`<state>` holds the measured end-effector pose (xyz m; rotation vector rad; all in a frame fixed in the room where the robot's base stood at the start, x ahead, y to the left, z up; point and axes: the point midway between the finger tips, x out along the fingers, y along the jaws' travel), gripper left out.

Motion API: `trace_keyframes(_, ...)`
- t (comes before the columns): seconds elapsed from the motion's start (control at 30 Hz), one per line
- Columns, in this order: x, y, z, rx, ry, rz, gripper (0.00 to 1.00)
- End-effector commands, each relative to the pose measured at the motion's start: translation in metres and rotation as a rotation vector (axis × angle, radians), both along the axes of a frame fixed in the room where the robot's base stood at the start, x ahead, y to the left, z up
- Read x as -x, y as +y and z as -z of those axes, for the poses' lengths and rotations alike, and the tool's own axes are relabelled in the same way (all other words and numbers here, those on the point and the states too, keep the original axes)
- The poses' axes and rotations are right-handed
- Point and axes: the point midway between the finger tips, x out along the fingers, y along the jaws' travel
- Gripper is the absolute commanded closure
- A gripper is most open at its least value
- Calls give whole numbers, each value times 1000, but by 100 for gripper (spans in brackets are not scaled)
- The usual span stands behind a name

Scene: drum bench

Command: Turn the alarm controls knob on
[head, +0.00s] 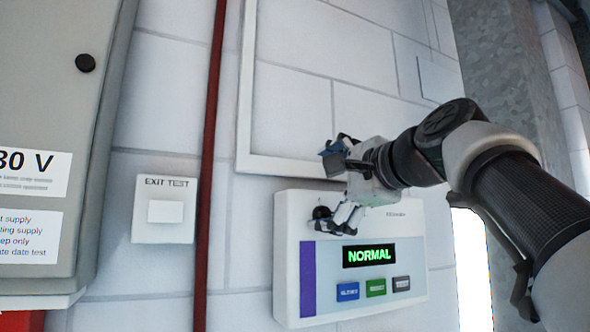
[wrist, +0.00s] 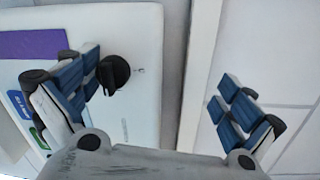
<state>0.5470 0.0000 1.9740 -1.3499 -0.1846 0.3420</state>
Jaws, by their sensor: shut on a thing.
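The alarm controls panel (head: 388,297) is a white wall box with a green-lit NORMAL display. Its black knob (head: 321,212) is at the panel's upper left, partly hidden by a finger. In the wrist view the knob (wrist: 115,74) shows beside the left finger's tip, on the inner side. I cannot tell whether they touch. My gripper (head: 340,184) is over the panel's upper left edge, its fingers wide apart. In the wrist view my gripper (wrist: 158,84) has a wide gap between the knob and the right finger.
A red pipe (head: 210,140), an EXIT TEST plate (head: 164,232) and a grey cabinet (head: 45,110) are to the left. Blue, green and dark buttons (head: 375,287) sit below the display.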

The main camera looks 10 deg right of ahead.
Motion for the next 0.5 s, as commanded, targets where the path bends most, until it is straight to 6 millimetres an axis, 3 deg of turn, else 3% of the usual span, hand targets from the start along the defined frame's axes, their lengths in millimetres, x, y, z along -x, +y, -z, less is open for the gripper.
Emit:
trace_keyframes(0.03, 4, 2, -10, -6, -16, 0, 19)
trace_keyframes(0.5, 29, -8, -6, -3, -18, 4, 44)
